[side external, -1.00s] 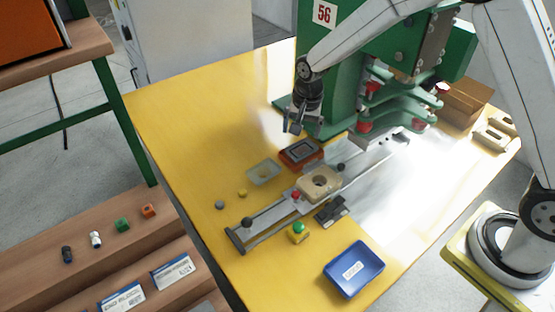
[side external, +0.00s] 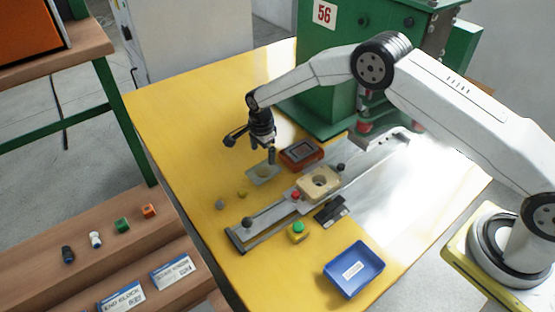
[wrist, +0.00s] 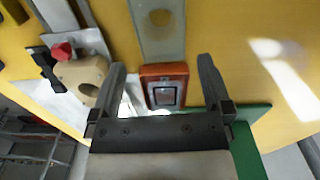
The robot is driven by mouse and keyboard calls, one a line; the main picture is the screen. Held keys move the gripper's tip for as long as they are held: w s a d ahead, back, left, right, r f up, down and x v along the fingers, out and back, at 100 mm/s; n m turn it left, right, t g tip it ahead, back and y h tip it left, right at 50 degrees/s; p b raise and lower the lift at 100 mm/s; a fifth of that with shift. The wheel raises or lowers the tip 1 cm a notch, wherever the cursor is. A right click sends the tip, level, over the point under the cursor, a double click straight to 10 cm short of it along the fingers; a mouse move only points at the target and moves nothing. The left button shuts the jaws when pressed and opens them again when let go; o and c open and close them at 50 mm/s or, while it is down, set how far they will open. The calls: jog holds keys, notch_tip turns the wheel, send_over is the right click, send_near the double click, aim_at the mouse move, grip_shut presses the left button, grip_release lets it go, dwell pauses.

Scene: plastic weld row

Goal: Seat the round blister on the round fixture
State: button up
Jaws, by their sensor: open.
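The round blister (side external: 262,173) is a clear, pale sheet with a round form in its middle. It lies on the yellow table left of the slide, and it also shows at the top of the wrist view (wrist: 158,38). The round fixture (side external: 318,182) is a beige block with a round hole, sitting on the metal slide; it is at the left in the wrist view (wrist: 82,78). My gripper (side external: 268,157) is above the table by the blister, pointing down. In the wrist view its fingers (wrist: 162,72) are spread and empty, with the blister beyond their tips.
An orange-red box with a dark panel (side external: 301,153) lies close beside the blister. The slide (side external: 265,222) carries a red knob (side external: 295,195). A yellow box with a green button (side external: 298,231) and a blue tray (side external: 354,269) stand nearer. The green press (side external: 325,80) rises behind.

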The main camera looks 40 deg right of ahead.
aim_at(263, 167)
jog(key=shift+f, duration=0.15)
jog(key=shift+f, duration=3.3)
jog(key=shift+c, duration=0.2)
jog(key=c, duration=0.6)
jog(key=shift+r, duration=0.15)
jog(key=shift+r, duration=2.1)
